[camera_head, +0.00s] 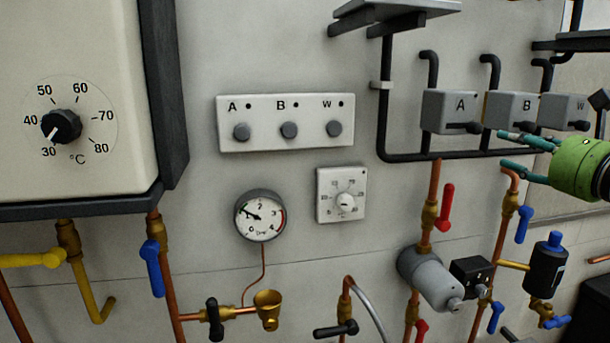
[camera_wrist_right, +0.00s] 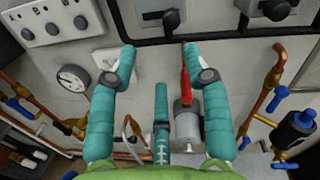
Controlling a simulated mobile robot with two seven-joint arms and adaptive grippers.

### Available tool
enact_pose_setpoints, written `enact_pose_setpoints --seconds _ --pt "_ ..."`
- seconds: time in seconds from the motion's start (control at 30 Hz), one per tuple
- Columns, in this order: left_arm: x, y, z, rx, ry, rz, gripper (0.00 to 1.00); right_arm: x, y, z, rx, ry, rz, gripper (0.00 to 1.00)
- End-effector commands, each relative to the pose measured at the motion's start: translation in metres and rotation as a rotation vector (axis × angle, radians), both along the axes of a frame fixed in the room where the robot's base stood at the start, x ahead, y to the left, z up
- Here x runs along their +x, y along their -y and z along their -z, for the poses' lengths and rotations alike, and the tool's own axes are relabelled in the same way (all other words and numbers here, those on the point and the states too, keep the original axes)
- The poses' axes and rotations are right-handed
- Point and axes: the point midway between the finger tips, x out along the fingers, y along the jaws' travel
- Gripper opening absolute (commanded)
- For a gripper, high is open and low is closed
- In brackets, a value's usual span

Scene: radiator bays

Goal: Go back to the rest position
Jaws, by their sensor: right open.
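My right gripper (camera_head: 506,150), green with teal fingers, reaches in from the right edge of the head view. Behind the fingers, the wall and a pump with a red-handled valve show in the wrist view. My left gripper is in neither view.
Box A (camera_head: 449,110) hangs left of the gripper. Below are the red valve handle (camera_head: 446,206), the grey pump (camera_head: 428,278) and a black canister with a blue cap (camera_head: 546,266). A boiler (camera_head: 100,30) fills the left. A switch panel (camera_head: 264,112) and gauge (camera_head: 259,216) are on the wall.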

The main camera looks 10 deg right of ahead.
Motion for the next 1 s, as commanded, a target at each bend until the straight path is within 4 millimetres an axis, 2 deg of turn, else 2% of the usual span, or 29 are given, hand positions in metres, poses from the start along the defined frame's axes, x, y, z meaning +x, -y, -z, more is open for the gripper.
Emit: enact_pose_setpoints --seconds 0.07,0.1,0.17,0.2,0.3,0.37,0.4,0.47,0.5,0.57,0.6,0.67,0.7,0.8,0.9,1.0 --pt "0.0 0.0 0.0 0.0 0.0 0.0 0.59 0.008 -0.033 0.026 0.131 0.002 -0.124 0.49" --pt "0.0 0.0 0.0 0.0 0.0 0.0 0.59 0.009 -0.055 0.04 0.239 0.01 -0.207 0.49" --pt "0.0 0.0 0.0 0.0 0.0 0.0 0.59 0.007 -0.087 0.06 0.457 0.03 -0.333 0.49" --pt "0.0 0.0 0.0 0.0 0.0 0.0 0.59 0.004 -0.103 0.07 0.622 0.048 -0.4 0.49" --pt "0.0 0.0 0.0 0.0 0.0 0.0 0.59 -0.006 -0.115 0.095 1.068 0.098 -0.48 0.49" --pt "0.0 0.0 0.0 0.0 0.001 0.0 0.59 -0.01 -0.108 0.117 1.347 0.128 -0.465 0.49" --pt "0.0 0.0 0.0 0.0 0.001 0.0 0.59 -0.013 -0.1 0.136 1.533 0.148 -0.427 0.49" --pt "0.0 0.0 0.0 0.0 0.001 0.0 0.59 -0.017 -0.086 0.174 1.808 0.178 -0.328 0.49" --pt "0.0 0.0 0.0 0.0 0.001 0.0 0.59 -0.021 -0.077 0.203 1.976 0.196 -0.238 0.49" --pt "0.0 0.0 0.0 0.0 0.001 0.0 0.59 -0.03 -0.068 0.247 2.183 0.216 -0.089 0.49" --pt "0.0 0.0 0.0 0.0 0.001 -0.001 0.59 -0.038 -0.066 0.276 2.3 0.226 0.016 0.49" --pt "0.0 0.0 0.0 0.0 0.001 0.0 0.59 -0.052 -0.066 0.32 2.451 0.234 0.187 0.49" --pt "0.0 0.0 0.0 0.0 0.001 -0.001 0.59 -0.063 -0.069 0.348 2.538 0.237 0.308 0.49" --pt "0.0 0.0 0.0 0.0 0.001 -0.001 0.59 -0.098 -0.086 0.414 2.712 0.23 0.629 0.49" --pt "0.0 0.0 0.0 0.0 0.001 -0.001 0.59 -0.137 -0.112 0.467 2.818 0.206 0.949 0.49" --pt "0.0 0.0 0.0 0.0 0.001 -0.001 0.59 -0.172 -0.138 0.501 2.865 0.171 1.218 0.49"
